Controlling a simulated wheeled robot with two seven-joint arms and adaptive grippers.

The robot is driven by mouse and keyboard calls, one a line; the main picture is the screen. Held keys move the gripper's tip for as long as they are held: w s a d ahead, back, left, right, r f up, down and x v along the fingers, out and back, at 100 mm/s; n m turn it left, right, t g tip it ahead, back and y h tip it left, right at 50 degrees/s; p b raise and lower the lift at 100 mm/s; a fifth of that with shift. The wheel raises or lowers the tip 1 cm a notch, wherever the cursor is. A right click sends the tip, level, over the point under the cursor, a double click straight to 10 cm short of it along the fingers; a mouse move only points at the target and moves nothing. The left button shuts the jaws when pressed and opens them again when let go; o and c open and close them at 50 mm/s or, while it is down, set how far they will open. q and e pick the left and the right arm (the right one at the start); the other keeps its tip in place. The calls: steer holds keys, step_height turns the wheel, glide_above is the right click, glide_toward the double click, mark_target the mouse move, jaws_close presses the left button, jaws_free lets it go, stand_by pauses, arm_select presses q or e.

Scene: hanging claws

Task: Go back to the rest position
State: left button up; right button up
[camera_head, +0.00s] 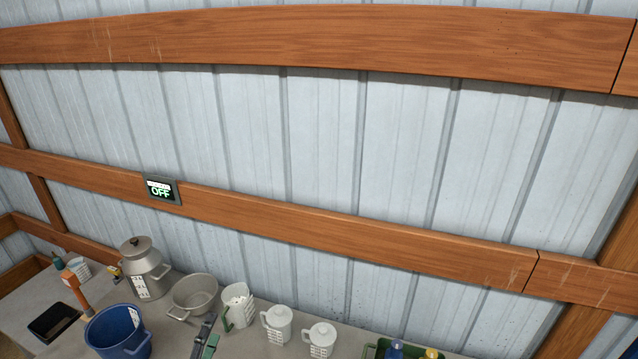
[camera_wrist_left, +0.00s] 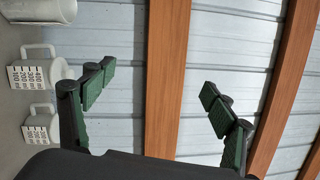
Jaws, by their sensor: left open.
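My left gripper (camera_head: 207,335) shows only in part at the bottom of the head view, as dark and green finger pieces among the containers. In the left wrist view the left gripper (camera_wrist_left: 155,92) has its two green-padded fingers spread wide, with nothing between them. Behind the fingers are the grey corrugated wall and a wooden beam (camera_wrist_left: 167,80). My right gripper is not in view.
A blue bucket (camera_head: 118,332), a lidded metal can (camera_head: 143,268), a grey pot (camera_head: 194,294) and white measuring jugs (camera_head: 277,324) stand on the grey counter along the wall. An OFF sign (camera_head: 162,190) is on the middle beam. The upper wall area is clear.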

arm_select(q)
steer(key=s+a+f+n+g+y, duration=0.35)
steer(key=s+a+f+n, duration=0.25)
steer(key=f+n, duration=0.2)
steer(key=s+a+f+n+g+y, duration=0.3)
steer(key=s+a+f+n+g, duration=0.3)
steer(key=f, duration=0.3)
steer(key=s+d+f+n+g+h, duration=0.1)
steer(key=s+d+f+n+g, duration=0.15)
steer(key=s, duration=0.35)
steer(key=s+d+f+n+g+h, duration=0.1)
steer(key=s+f+n, duration=0.25)
steer(key=s, duration=0.35)
steer(key=s+d+f+n+g+h, duration=0.1)
steer(key=s+f+n+g, duration=0.1)
steer(key=s+f, duration=0.3)
steer(key=s+d+f+m+g, duration=0.1)
steer(key=s+f, duration=0.1)
steer(key=f, duration=1.2)
steer(key=s+d+f+g, duration=0.1)
steer(key=f, duration=1.3)
steer(key=s+f+g, duration=0.1)
steer(key=s+f, duration=1.7)
steer(key=s, duration=0.2)
steer(key=shift+a+f+m+h, duration=0.15)
steer(key=shift+m+h, duration=0.15)
steer(key=shift+h, duration=0.05)
